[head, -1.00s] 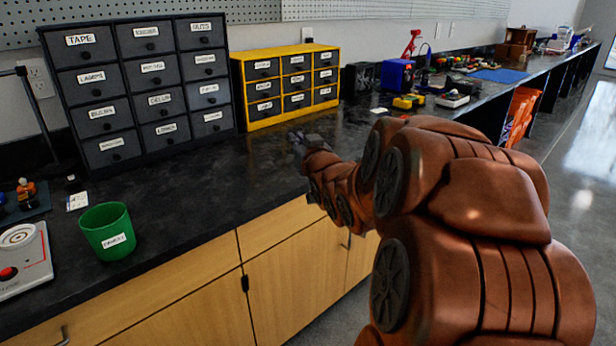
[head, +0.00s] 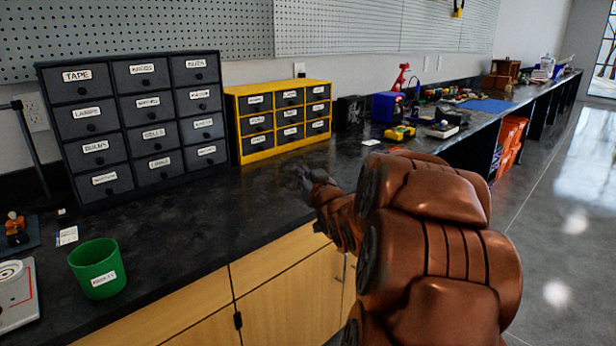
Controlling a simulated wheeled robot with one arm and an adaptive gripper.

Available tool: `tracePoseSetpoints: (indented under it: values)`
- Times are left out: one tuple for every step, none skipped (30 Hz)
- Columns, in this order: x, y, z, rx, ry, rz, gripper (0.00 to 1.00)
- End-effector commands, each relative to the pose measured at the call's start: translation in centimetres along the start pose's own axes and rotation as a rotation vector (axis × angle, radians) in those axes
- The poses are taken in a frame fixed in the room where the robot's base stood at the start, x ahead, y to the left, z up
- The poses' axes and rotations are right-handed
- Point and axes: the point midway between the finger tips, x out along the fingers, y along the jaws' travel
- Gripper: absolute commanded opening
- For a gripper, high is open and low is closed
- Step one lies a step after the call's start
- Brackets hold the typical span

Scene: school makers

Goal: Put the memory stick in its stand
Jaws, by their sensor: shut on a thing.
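My gripper (head: 305,178) is small in the head view, at the end of my brown arm, over the black counter in front of the yellow drawer unit. Its fingers are dark against the dark counter, and I cannot make out what is between them. The memory stick is not recognisable; if it is in the fingers, it is too small and dark to tell. I cannot pick out its stand among the things on the counter.
A black labelled drawer unit (head: 137,125) and a yellow-framed drawer unit (head: 281,119) stand against the wall. A green cup (head: 97,268) stands at the left front. A yellow device (head: 399,133) and a blue box (head: 387,107) are farther right. The counter (head: 215,208) before the drawers is clear.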

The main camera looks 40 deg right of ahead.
Motion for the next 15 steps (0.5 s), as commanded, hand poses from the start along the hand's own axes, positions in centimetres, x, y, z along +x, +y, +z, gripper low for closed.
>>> tracePoseSetpoints:
  values:
    - [0.8,0.3,0.3,0.001,-0.002,0.000,0.00]
    - [1.2,0.5,0.4,0.002,-0.002,-0.001,0.00]
    - [1.7,0.8,0.3,0.002,0.000,-0.001,0.00]
    - [2.1,1.0,0.3,0.001,0.002,-0.001,0.00]
    - [2.6,1.3,0.3,0.000,0.003,-0.001,0.00]
    - [3.1,1.5,0.4,0.000,0.002,-0.001,0.00]
    - [3.6,1.7,0.6,0.000,0.001,-0.001,0.00]
    - [4.0,1.9,0.6,0.001,0.000,-0.001,0.00]
    - [4.5,2.2,0.6,0.001,0.001,-0.001,0.00]
    - [4.9,2.5,0.6,0.001,0.002,-0.001,0.00]
    - [5.3,2.7,0.6,0.000,0.003,0.000,0.00]
    - [5.8,2.9,0.7,0.000,0.002,0.000,0.00]
    - [6.2,3.1,0.8,0.000,0.000,-0.001,0.00]
    - [6.5,3.2,0.9,0.001,-0.002,-0.001,0.00]
    - [6.9,3.4,1.0,0.001,-0.003,-0.001,0.00]
